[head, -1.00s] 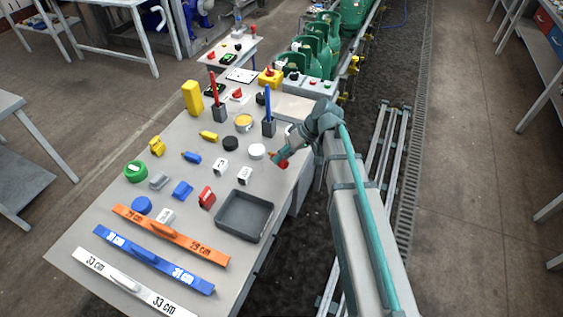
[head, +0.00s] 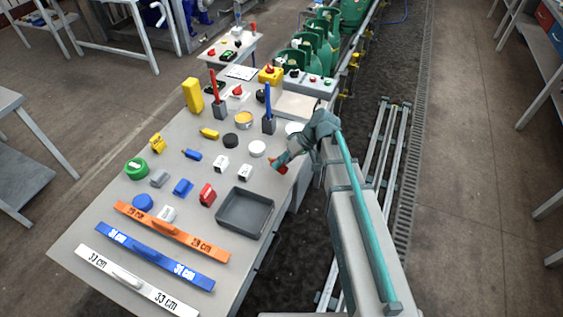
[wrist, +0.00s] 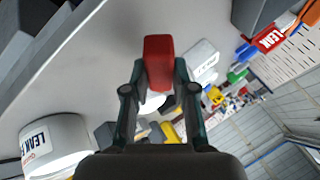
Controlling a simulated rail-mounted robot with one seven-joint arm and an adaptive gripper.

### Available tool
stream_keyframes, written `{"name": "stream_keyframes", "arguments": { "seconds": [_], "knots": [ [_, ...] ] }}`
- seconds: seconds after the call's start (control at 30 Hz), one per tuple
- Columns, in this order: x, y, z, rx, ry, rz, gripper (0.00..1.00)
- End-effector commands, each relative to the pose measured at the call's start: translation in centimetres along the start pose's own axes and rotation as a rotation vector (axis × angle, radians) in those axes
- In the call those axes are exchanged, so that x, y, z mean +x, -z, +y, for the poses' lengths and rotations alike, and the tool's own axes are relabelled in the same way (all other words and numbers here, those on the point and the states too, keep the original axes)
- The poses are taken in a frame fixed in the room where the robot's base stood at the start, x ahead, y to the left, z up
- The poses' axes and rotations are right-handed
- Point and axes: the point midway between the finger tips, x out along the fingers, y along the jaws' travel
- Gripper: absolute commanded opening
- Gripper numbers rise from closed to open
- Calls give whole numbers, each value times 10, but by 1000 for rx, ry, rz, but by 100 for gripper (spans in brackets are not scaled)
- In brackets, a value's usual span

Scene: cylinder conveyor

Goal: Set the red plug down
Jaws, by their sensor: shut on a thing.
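The red plug (wrist: 159,62) is between the two fingers of my gripper (wrist: 158,82) in the wrist view, and the fingers are shut on it. In the head view my gripper (head: 279,164) is at the right edge of the table, and a small part of the red plug (head: 282,170) shows beside it. I cannot tell whether the plug touches the table (head: 92,200).
A grey tray (head: 246,238) lies in front of the gripper. A white block (head: 244,172) and a white round cap (head: 257,148) are close on its left. Several coloured plugs, handles and holders cover the rest of the table. A small bare patch lies around the gripper.

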Motion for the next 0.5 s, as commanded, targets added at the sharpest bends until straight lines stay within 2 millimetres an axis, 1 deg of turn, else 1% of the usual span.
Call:
{"name": "stream_keyframes", "arguments": {
  "seconds": [0.17, 0.2, 0.27, 0.3, 0.33, 0.5],
  "knots": [
    [2, -1, 1, 0, 0, 0, 0],
    [2, -1, 1, 0, 0, 0, 29],
    [2, -1, 1, 0, 0, 0, 39],
    [2, -1, 1, 0, 0, 0, 46],
    [2, -1, 1, 0, 0, 0, 51],
    [2, -1, 1, 0, 0, 0, 51]
  ]
}}
